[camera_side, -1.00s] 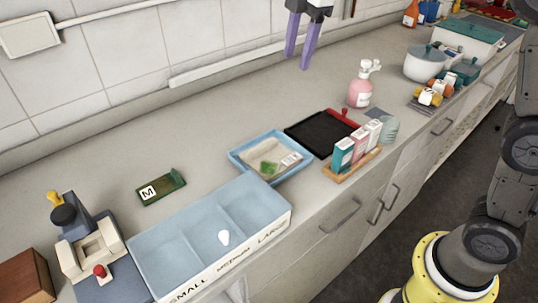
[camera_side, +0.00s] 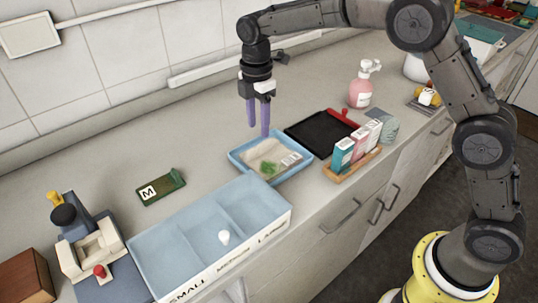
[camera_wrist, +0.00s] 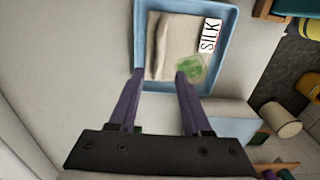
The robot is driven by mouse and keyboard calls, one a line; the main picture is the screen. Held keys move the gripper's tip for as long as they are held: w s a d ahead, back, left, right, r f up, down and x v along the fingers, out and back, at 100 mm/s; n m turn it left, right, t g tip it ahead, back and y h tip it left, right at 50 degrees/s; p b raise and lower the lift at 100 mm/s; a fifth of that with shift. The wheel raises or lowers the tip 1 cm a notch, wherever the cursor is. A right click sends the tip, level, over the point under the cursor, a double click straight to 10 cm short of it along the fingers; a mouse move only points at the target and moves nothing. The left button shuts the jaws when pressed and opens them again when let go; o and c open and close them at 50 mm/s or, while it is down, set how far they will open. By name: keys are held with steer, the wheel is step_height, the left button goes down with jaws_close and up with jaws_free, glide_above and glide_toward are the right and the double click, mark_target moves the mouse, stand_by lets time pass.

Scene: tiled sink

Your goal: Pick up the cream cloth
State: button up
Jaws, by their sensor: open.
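The cream cloth (camera_side: 267,153) lies folded in a shallow blue tray (camera_side: 241,168) on the counter. It also shows in the wrist view (camera_wrist: 172,50). A green translucent patch (camera_wrist: 190,68) and a white label reading SILK (camera_wrist: 209,36) lie at its edge. My gripper (camera_side: 258,130) points down above the back left part of the tray, with two purple fingers apart and nothing between them. In the wrist view the fingertips (camera_wrist: 159,76) are near the cloth's lower edge; one tip overlaps the green patch in the picture. Their height above the cloth is hard to tell.
A black tray (camera_side: 318,133), upright boxes (camera_side: 358,147) and a pink pump bottle (camera_side: 361,88) stand to the right. A green M card (camera_side: 161,189) lies left.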

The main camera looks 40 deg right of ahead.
mark_target(258, 144)
steer(key=shift+f, duration=2.9)
jaws_close()
